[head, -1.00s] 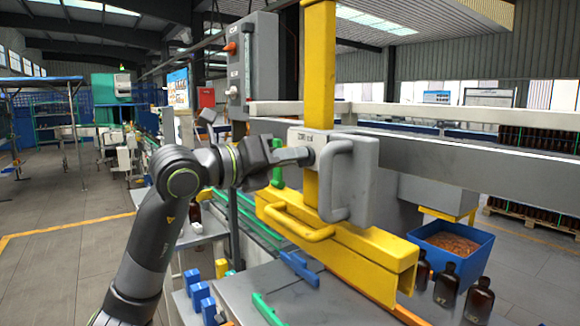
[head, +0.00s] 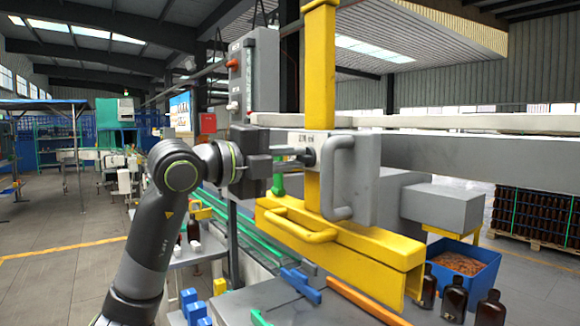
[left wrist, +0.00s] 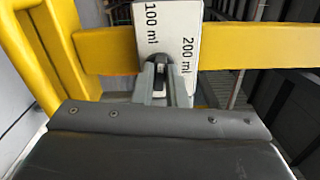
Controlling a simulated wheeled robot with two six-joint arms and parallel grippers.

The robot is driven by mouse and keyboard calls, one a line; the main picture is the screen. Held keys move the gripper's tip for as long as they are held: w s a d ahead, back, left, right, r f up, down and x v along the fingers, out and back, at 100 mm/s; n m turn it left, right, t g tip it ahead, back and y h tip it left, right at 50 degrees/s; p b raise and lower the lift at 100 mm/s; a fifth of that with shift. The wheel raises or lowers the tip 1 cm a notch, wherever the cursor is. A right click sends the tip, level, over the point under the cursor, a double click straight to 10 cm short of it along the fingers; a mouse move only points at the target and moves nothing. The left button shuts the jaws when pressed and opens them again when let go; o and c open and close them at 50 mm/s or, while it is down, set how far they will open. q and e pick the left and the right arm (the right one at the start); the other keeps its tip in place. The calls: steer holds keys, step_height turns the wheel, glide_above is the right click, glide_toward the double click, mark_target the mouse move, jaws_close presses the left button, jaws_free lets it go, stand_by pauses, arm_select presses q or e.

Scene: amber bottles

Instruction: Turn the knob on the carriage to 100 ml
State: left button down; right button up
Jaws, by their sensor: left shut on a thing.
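The grey carriage (head: 362,185) sits on the yellow upright, with a grey handle on its front. Its white dial plate (left wrist: 178,18) reads "100 ml" at upper left and "200 ml" at right in the left wrist view. My left gripper (head: 300,156) reaches in from the left to the carriage's side face. In the left wrist view my left gripper (left wrist: 164,84) is shut on the dark knob (left wrist: 160,72), below the two labels. The fingers hide much of the knob, so I cannot tell its exact setting. My right gripper is not in view.
A yellow beam (head: 345,243) with a yellow handle runs below the carriage. A grey control box (head: 253,75) stands behind my wrist. A blue bin (head: 462,262) and amber bottles (head: 453,298) are at the lower right. Blue clamps (head: 300,285) lie below.

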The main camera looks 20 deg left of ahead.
arm_select(q)
steer(key=shift+n, duration=0.7)
steer(key=shift+b, duration=0.35)
steer(key=c, duration=1.5)
jaws_free()
steer(key=shift+o, duration=0.2)
steer(key=shift+s+a+f+b, duration=0.1)
steer(key=shift+s+a+b, duration=0.2)
steer(key=shift+s+a, duration=0.1)
steer(key=b+v, duration=0.7)
steer(key=v, duration=0.9)
